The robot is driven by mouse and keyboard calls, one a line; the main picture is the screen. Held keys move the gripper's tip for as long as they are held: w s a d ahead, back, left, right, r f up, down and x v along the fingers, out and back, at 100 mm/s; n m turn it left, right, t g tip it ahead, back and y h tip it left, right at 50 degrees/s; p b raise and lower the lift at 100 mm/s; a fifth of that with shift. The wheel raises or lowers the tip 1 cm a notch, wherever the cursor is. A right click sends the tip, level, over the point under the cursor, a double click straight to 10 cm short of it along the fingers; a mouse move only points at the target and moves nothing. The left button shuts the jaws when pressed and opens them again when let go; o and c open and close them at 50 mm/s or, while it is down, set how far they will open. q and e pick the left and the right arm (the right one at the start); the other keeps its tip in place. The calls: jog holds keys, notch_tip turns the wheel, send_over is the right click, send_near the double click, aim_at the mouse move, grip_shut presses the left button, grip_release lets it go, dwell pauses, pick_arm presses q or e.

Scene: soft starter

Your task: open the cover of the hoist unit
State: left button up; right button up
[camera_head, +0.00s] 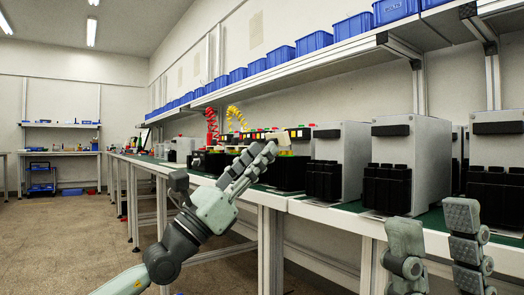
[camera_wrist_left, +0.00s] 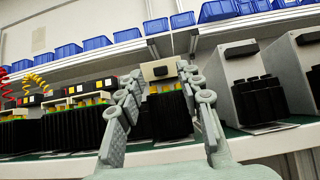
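A unit with a cream top block with a dark patch (camera_wrist_left: 158,72) over a black ribbed body (camera_wrist_left: 168,114) stands on the bench, straight ahead in the left wrist view. In the head view its cream top (camera_head: 279,138) shows just beyond my left gripper (camera_head: 268,152). The left fingers (camera_wrist_left: 160,76) are spread, one at each side of the cream block. I cannot tell whether they touch it. No label shows which unit is the hoist unit. My right gripper (camera_head: 436,225) is open and empty, low in front of the bench's right part.
Grey box units with black blocks (camera_head: 387,188) stand to the right along the bench (camera_head: 310,207). More black units with coloured buttons (camera_wrist_left: 87,128) stand to the left. Blue bins (camera_head: 314,42) line the shelf above. Red and yellow coiled hoses (camera_head: 236,117) rise behind. The floor (camera_head: 70,235) at left is clear.

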pick_arm(q)
jog(key=v, duration=1)
jog(key=shift+s+a+f, duration=0.1)
